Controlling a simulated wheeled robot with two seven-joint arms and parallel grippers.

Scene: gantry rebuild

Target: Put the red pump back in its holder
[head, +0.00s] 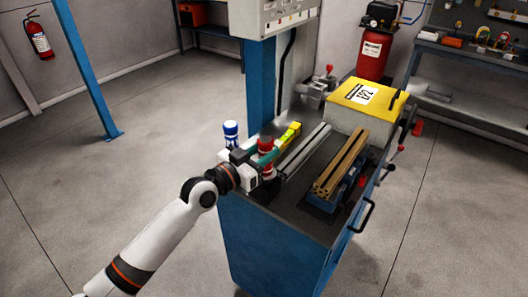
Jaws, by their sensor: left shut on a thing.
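The red pump (266,143) is upright at the left side of the blue cart's dark top in the head view. My left gripper (264,158) reaches it from the left and is shut around its middle, with red showing above and below the fingers. I cannot tell whether the pump's base touches anything. A similar blue-and-white pump (231,130) stands just left of it at the cart's edge. My gripper and wrist hide the area below both, and no holder can be made out clearly. My right gripper is out of view.
On the cart (262,236) lie a yellow level (291,134), grey metal bars (302,150) and brown bars (341,162). A yellow-lidded box (367,97) and a vise (318,88) stand at the back. A blue post rises behind the pumps. The floor at left is clear.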

